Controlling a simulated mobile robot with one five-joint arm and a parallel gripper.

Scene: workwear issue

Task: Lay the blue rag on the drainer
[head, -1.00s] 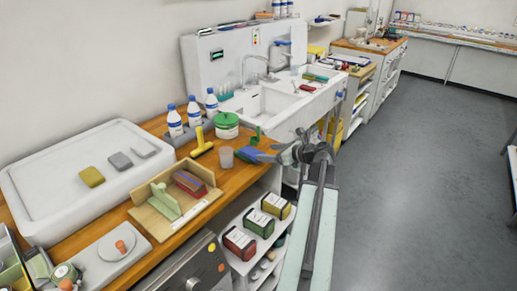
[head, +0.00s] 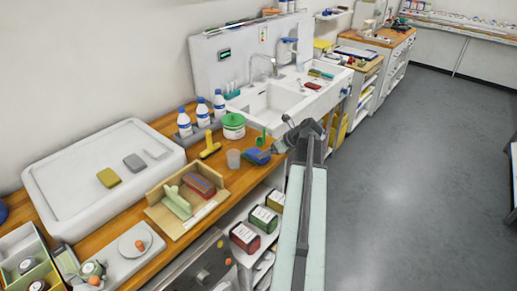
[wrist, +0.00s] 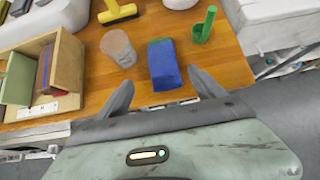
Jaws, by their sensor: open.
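The blue rag (head: 256,157) lies on the wooden counter, just left of my gripper (head: 280,147) in the head view. In the wrist view the rag (wrist: 164,70) is a blue folded block with a green far end. It lies beyond and between the fingertips of my gripper (wrist: 162,88), which is open and empty. I cannot tell whether a finger touches the rag. The large white board with a raised rim (head: 75,198) at the left of the counter looks like the drainer. A yellow, a grey and a whitish piece lie on it.
A yellow-handled tool (head: 210,146) and a wooden tray (head: 160,218) with blocks lie between rag and board. White bottles (head: 203,112) stand behind. The drainer's front part is clear.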

